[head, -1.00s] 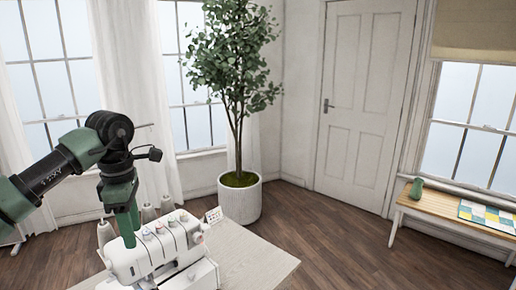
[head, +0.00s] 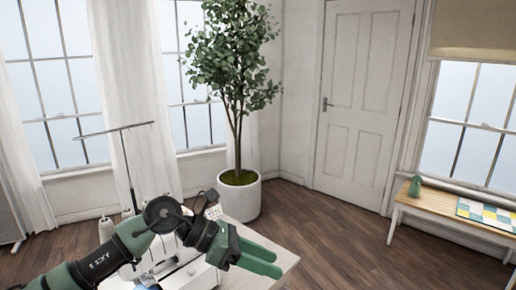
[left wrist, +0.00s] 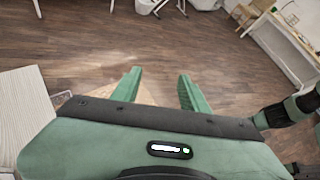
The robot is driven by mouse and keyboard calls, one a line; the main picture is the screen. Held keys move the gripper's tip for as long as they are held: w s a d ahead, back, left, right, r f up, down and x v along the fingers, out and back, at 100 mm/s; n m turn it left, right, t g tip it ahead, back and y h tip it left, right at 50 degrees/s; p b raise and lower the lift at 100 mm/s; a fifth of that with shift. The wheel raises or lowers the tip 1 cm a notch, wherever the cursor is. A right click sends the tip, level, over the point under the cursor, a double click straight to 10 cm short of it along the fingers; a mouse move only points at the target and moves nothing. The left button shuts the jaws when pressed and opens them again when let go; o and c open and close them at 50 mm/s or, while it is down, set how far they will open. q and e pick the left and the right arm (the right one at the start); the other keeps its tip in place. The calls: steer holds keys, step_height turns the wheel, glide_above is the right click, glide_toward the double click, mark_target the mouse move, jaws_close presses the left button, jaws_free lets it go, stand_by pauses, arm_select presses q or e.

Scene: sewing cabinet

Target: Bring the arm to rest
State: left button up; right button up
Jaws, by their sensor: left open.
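My left gripper (head: 262,258) is dark green and reaches in from the lower left of the head view, in front of the sewing machine. Its two fingers stand apart with nothing between them, which also shows in the left wrist view (left wrist: 160,82). Wooden floor shows beyond the fingertips there. My left arm bends low across the white sewing machine (head: 205,277) and hides much of it. My right gripper does not show in either view.
The pale table (head: 277,266) holds the machine and ends at a corner over the floor. A potted tree (head: 239,200) stands behind it. A wooden bench (head: 440,206) with a green object (head: 415,186) stands at the right. The floor between is clear.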

arm_select(q)
steer(key=s+d+r+n+t+h, duration=0.1)
steer(key=d+r+n+t+h, duration=0.3)
steer(key=r+n+t+h, duration=0.55)
steer(key=w+a+f+n+t+y, duration=0.25)
steer(key=a+n+t+y, duration=0.35)
steer(key=n, duration=0.6)
steer(key=w+a+f+n+t+y, duration=0.2)
steer(key=a+f+n+t+y, duration=0.2)
steer(key=a+n+y, duration=0.5)
steer(key=s+a+f+n+g+y, duration=0.2)
steer(key=s+a+f+n+y, duration=0.1)
steer(key=f+n, duration=0.4)
steer(key=s+a+f+n+g+y, duration=0.35)
steer(key=f+n, duration=0.25)
steer(key=f, duration=0.2)
steer(key=s+a+f+n+g, duration=0.25)
steer(key=s+f+g, duration=0.25)
steer(key=s+f, duration=0.5)
steer(key=s+a+f+n+g, duration=0.25)
steer(key=s+f+g, duration=0.25)
steer(key=s, duration=0.9)
step_height(320, 180, down, 28)
steer(key=s+g, duration=0.2)
steer(key=s, duration=0.1)
steer(key=s+a+f+g, duration=0.1)
steer(key=s+a+f, duration=0.1)
steer(key=s+f, duration=1.2)
steer(key=shift+s+a+f, duration=0.35)
steer(key=shift+s, duration=0.55)
